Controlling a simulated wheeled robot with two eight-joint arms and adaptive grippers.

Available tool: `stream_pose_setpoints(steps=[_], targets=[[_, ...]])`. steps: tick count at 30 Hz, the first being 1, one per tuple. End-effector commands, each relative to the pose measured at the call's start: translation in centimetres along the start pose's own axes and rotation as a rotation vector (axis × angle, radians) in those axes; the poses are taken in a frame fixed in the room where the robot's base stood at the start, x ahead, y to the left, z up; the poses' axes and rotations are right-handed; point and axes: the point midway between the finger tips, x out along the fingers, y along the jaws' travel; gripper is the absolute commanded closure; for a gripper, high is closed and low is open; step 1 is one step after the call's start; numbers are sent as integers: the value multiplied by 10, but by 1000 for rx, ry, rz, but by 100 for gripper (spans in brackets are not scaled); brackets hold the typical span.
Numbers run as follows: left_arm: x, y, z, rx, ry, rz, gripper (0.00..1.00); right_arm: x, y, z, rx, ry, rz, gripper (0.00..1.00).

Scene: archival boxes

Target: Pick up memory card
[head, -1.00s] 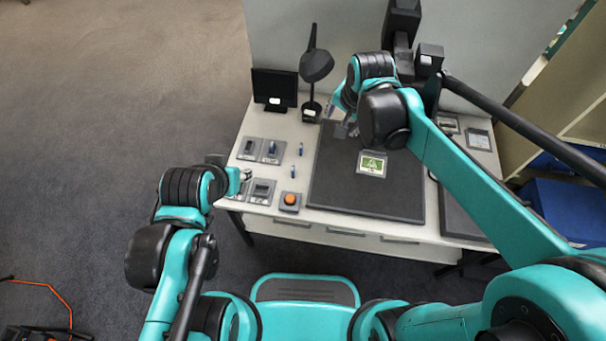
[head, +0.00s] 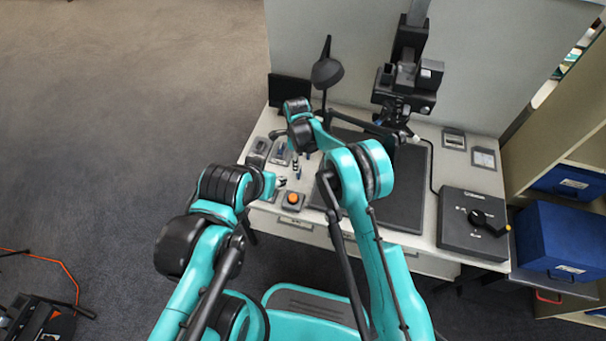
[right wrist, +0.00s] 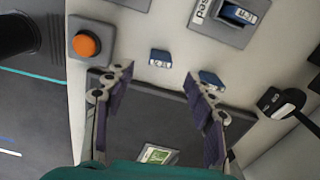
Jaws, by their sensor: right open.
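Two small blue cards with white labels, which look like memory cards, lie on the pale desktop. In the right wrist view, one card (right wrist: 160,58) is just beyond the gap between my right fingertips. The other card (right wrist: 212,80) is beside the right-hand fingertip, partly behind it. My right gripper (right wrist: 158,75) is open with nothing between its fingers. In the head view, it reaches over the left part of the desk, and my arm hides some of that area. My left gripper (head: 277,183) is at the desk's left front edge; its fingers are too small to judge.
An orange button (right wrist: 86,45) sits near the cards, with a slotted reader (right wrist: 240,15) holding a blue card. A dark mat (head: 405,200) carries a green-pictured item (right wrist: 157,154). A monitor (head: 289,92), lamp (head: 327,72), copy stand (head: 405,80) and lever box (head: 465,225) also occupy the desk.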

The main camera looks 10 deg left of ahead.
Motion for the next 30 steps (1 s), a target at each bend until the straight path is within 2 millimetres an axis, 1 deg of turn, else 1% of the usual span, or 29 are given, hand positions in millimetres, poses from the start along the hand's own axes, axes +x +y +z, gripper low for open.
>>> stream_pose_setpoints(steps=[1,3,10,16,18,24,25,26,27,30], targets=[[3,0,2,0,0,0,60,8,0,0,1,0,1,45],[5,0,4,0,0,0,60,16,0,0,1,0,0,45],[14,0,10,0,0,0,60,39,-1,-2,0,0,0,45],[27,0,20,0,0,0,60,70,-1,-3,0,0,-1,45],[28,0,20,0,0,0,60,75,-1,-3,0,0,-1,45],[27,0,19,0,0,0,60,74,-1,-3,0,0,-1,45],[27,0,19,0,0,0,60,74,-1,-3,0,0,-1,50],[27,0,19,0,0,0,60,74,-1,-3,0,0,-1,58],[27,0,19,0,0,0,60,74,-1,-3,0,0,-1,69],[27,0,19,0,0,0,60,74,-1,-3,0,0,-1,92]])
